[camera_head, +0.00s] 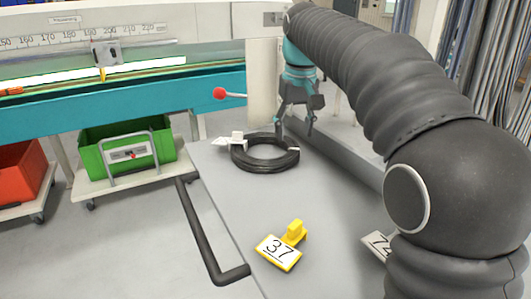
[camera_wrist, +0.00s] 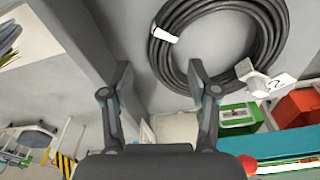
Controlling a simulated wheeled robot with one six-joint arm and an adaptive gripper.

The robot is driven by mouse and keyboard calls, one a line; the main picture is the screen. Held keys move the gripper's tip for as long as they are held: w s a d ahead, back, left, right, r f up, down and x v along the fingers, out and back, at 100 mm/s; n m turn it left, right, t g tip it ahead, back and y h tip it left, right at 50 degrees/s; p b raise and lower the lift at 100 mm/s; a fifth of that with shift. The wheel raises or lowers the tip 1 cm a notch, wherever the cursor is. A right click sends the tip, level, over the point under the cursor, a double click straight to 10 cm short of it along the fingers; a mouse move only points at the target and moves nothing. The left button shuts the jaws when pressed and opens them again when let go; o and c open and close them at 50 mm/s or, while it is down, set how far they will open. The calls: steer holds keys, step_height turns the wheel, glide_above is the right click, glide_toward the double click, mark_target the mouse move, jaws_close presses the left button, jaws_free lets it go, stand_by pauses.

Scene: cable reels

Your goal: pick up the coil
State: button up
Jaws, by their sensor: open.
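A black cable coil (camera_head: 265,154) lies flat at the far end of a grey tabletop (camera_head: 240,205), with a white tag band around it. In the wrist view the coil (camera_wrist: 268,62) shows at the upper right, beyond the fingertips, with a white band on its left side. My gripper (camera_head: 297,127) is above the tabletop at the coil's right far side. In the wrist view my gripper (camera_wrist: 160,78) has its two fingers spread apart with nothing between them. The coil appears apart from the fingers, though the exact gap is hard to tell.
A white marker (camera_head: 235,141) sits beside the coil. A yellow marker numbered 37 (camera_head: 279,252) and a sign reading 74 (camera_head: 377,245) stand nearer. A black handle (camera_head: 205,240) runs along the left edge. A teal machine with a red knob (camera_head: 219,93) stands behind.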

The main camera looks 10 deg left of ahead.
mark_target(292, 142)
step_height(292, 142, down, 3)
steer(key=shift+w+a+f, duration=0.1)
steer(key=shift+a+f, duration=0.05)
steer(key=shift+f, duration=0.05)
jaws_close()
steer(key=shift+r, duration=0.1)
